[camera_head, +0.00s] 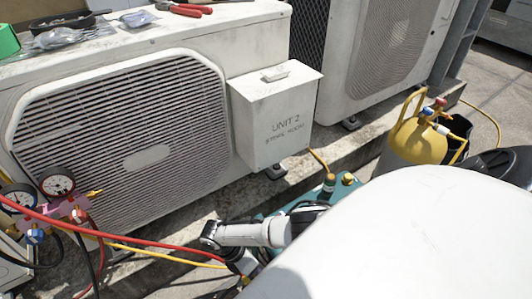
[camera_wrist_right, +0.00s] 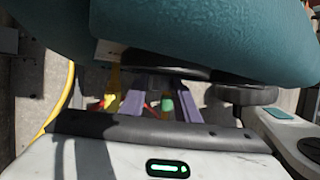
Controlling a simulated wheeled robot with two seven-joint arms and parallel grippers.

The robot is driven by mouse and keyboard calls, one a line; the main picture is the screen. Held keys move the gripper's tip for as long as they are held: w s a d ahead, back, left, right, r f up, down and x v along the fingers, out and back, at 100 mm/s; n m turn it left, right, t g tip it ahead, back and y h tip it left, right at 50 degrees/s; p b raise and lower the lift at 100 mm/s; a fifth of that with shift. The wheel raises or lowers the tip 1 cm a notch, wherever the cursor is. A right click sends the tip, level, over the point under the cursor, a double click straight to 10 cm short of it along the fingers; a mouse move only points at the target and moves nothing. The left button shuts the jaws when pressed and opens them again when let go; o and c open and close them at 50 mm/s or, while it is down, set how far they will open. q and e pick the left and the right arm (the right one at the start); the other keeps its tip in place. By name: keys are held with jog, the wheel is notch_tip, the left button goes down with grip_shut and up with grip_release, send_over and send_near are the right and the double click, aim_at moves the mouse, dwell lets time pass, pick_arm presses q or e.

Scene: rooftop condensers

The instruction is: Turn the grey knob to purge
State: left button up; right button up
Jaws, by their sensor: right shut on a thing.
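A teal machine (camera_head: 275,207) sits low in front of the condensers in the head view, mostly hidden behind my own white body parts. Its teal casing (camera_wrist_right: 205,35) fills the top of the right wrist view. My right gripper (camera_wrist_right: 158,98) has its two purple-grey fingers reaching up to a dark part under this casing. It is shut on the grey knob there, but the knob itself is mostly hidden and its pointer and markings cannot be read. My left gripper is in neither view.
Pressure gauges (camera_head: 57,185) with red and yellow hoses (camera_head: 160,250) lie at the left. A white Unit 2 box (camera_head: 275,115) hangs on the condenser (camera_head: 130,140). A yellow-topped cylinder (camera_head: 420,140) stands at the right. A black wheel-like part (camera_wrist_right: 245,95) is right of my fingers.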

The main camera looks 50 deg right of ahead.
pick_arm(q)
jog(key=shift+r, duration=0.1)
pick_arm(e)
jog(key=shift+s, duration=0.1)
jog(key=o, duration=1)
jog(key=shift+o, duration=0.2)
jog(key=shift+w+a+r, duration=0.15)
jog(key=shift+w+r, duration=0.15)
jog(key=shift+r, duration=0.1)
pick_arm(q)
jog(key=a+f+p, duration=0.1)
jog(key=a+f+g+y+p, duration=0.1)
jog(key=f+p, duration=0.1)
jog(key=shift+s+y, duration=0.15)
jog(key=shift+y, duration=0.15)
pick_arm(e)
jog(key=v, duration=0.9)
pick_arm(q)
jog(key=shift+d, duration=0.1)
pick_arm(e)
jog(key=shift+a+r, duration=0.1)
